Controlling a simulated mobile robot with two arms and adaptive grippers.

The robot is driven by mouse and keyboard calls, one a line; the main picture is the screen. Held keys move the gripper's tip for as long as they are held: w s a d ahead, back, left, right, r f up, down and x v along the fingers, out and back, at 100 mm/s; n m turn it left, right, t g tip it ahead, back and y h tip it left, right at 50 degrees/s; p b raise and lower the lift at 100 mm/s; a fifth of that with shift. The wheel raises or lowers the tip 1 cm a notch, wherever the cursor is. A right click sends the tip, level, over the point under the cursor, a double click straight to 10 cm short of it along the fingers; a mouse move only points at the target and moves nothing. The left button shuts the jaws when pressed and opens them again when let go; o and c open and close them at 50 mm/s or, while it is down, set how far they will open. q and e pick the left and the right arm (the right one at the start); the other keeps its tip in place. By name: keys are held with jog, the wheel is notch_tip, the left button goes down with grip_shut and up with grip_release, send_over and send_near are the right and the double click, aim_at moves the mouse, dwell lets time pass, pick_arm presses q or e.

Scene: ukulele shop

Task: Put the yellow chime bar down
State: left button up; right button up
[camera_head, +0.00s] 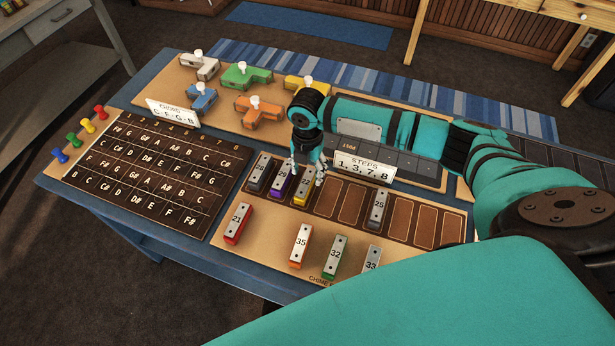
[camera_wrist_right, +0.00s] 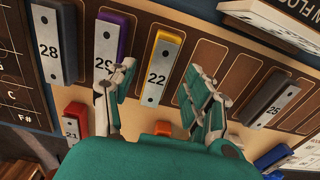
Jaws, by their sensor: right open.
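The yellow chime bar (camera_head: 303,193), marked 22, lies in a slot of the brown rack (camera_head: 326,201), just right of the purple bar (camera_head: 281,182). In the right wrist view the yellow chime bar (camera_wrist_right: 161,68) shows between the two spread fingers. My right gripper (camera_head: 307,172) is open above it, pointing down, and it also shows in the right wrist view (camera_wrist_right: 160,98). The fingers look clear of the bar's sides; the left finger overlaps the purple bar in that view. My left gripper is not in view.
A grey bar (camera_head: 259,172) marked 28 and another grey bar (camera_head: 377,207) marked 25 sit in the rack, with empty slots between. Red (camera_head: 238,223), orange (camera_head: 301,245), green (camera_head: 335,256) and blue (camera_head: 371,261) bars lie in front. A lettered board (camera_head: 150,170) is at left.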

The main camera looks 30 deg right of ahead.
aim_at(307, 178)
notch_tip(307, 178, up, 8)
jog(key=b, duration=0.1)
jog(key=shift+r, duration=0.25)
